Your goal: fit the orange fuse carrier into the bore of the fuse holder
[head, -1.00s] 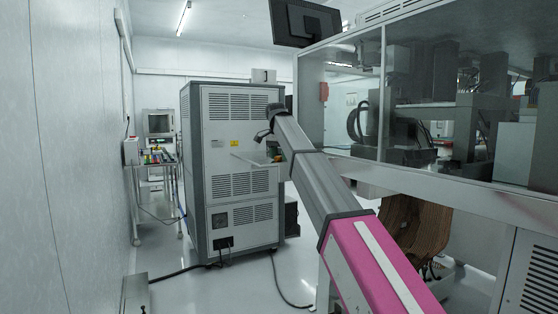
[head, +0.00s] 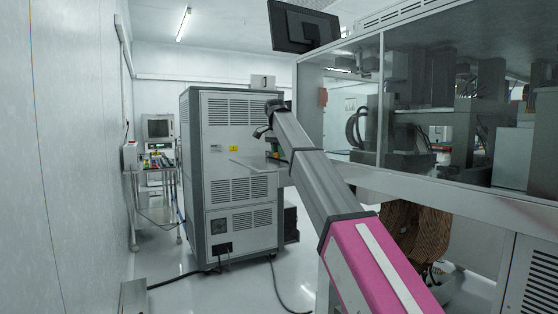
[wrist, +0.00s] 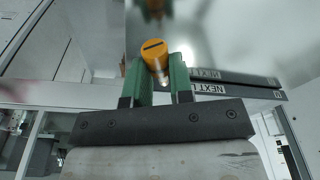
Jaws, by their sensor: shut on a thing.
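The orange fuse carrier (wrist: 154,52) shows in the wrist view, with a dark slot across its round orange end and a pale, shiny body below. My gripper (wrist: 156,77) is shut on it, with one green finger on each side. The carrier looks slightly tilted between the fingers. In the head view my gripper (head: 272,154) is small and partly hidden by my arm, beside the grey cabinet. I cannot make out the fuse holder or its bore in any view.
A shiny metal surface (wrist: 225,35) lies beyond the fingers and carries a blurred orange and green reflection. Dark labelled bars (wrist: 235,88) are to the right. In the head view a thin shelf (head: 248,164) juts from the grey cabinet (head: 237,215). A glazed machine (head: 440,185) stands to the right.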

